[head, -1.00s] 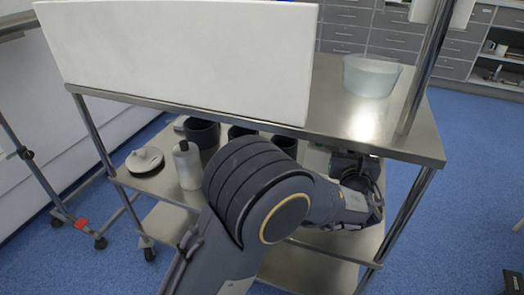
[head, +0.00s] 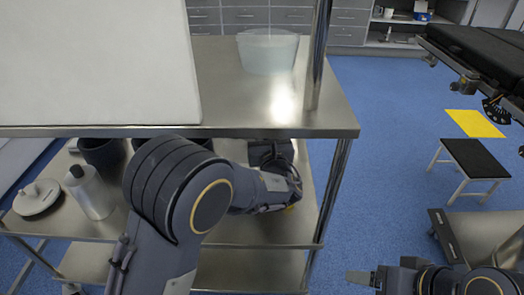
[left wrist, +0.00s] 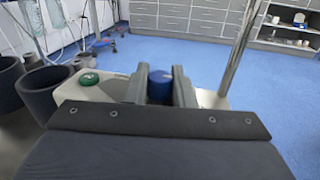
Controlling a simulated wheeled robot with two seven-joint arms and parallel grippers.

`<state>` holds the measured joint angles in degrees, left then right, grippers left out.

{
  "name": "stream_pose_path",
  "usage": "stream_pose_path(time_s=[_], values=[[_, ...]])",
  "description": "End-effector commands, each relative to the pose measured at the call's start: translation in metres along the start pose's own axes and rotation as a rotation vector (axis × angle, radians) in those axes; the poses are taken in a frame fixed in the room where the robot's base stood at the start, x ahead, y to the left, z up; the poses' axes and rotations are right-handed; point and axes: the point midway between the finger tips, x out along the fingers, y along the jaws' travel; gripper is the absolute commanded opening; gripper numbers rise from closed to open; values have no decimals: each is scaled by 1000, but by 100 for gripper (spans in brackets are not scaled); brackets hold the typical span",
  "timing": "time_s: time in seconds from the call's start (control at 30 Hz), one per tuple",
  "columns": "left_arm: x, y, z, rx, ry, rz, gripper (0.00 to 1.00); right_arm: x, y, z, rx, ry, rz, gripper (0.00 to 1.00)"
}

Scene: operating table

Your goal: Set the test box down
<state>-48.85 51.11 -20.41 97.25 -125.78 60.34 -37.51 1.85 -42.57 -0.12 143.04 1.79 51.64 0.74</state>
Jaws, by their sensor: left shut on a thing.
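My left gripper (left wrist: 160,88) is shut on a blue round thing (left wrist: 160,88), which I take for the test box. Only its blue part shows between the two grey fingers. In the head view the left gripper (head: 288,187) is over the cart's lower shelf, under the edge of the top shelf, and my own arm hides what it holds. Whether the held thing touches the shelf I cannot tell. My right gripper (head: 362,278) is at the bottom right of the head view, away from the cart; its jaw gap does not show.
The cart's top shelf (head: 225,95) carries a white panel (head: 95,60) and a clear tub (head: 268,50). Dark pots (head: 102,154), a white bottle (head: 90,195) and a lidded dish (head: 37,198) stand on the lower shelf. A green-topped thing (left wrist: 89,78) is left of the fingers. A cart post (head: 318,50) stands at right.

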Motion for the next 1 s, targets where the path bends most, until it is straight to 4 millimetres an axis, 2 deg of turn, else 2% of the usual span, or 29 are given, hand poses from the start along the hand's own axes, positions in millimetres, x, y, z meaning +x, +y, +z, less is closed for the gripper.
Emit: stream_pose_path(time_s=[0.23,0.63,0.67,0.8,1.0], values=[[0,-1,-41,1,0,1,0,19,9,9,0,0,0,76],[0,-2,-47,0,-2,1,0,21,10,10,0,0,0,76],[0,-1,-48,0,1,0,23,21,10,10,0,0,0,76],[0,-1,-47,0,1,0,42,20,9,10,0,0,0,76],[0,-1,-46,0,1,0,44,20,9,10,0,0,0,76]])
